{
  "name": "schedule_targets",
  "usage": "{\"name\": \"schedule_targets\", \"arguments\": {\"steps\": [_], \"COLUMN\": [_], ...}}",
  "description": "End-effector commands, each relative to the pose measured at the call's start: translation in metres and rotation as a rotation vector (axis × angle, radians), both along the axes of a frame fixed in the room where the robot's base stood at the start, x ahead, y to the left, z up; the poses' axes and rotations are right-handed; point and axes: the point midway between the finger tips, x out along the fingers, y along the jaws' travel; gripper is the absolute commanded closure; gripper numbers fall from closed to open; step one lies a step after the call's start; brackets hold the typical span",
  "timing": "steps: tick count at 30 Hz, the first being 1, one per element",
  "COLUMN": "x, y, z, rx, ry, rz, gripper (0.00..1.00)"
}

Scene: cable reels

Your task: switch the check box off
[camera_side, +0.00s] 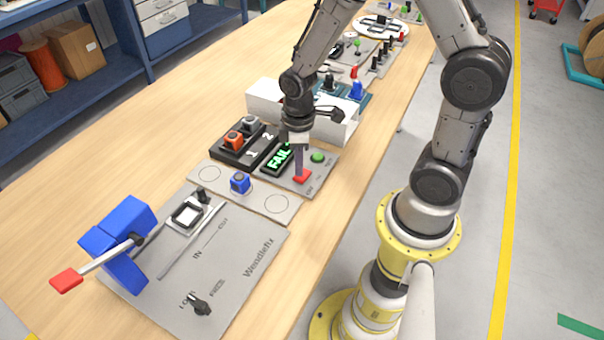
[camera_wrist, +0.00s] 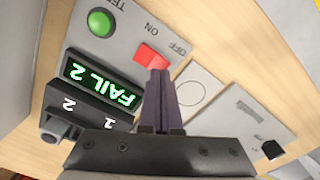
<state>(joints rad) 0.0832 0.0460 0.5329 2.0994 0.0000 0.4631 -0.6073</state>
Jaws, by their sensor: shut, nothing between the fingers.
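The check box is a grey panel (camera_side: 325,163) with a lit display (camera_side: 279,156), a green button (camera_side: 317,157) and a red switch (camera_side: 303,177). In the wrist view the display (camera_wrist: 101,84) reads FAIL 2 in green, and the green button (camera_wrist: 100,22) is at upper left. The red switch (camera_wrist: 149,57) sits beside the words ON and OFF; I cannot tell which side is down. My gripper (camera_side: 299,174) is shut and empty, pointing down with its tips at the red switch. In the wrist view my fingertips (camera_wrist: 160,73) overlap the switch's lower edge; contact is unclear.
A black holder (camera_side: 232,153) marked 1 and 2 carries an orange and a grey block beside the display. A blue block (camera_side: 240,183) sits on a grey strip with circles. A Wendlefix panel with a blue, red-handled lever (camera_side: 120,240) is at front left. A white box (camera_side: 262,99) stands behind.

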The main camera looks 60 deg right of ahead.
Motion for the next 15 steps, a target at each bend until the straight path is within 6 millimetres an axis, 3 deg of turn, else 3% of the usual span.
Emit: {"name": "schedule_targets", "arguments": {"steps": [15], "x": [0.0], "y": [0.0], "z": [-0.012], "rx": [0.0], "ry": [0.001], "rz": [0.0], "gripper": [1.0]}}
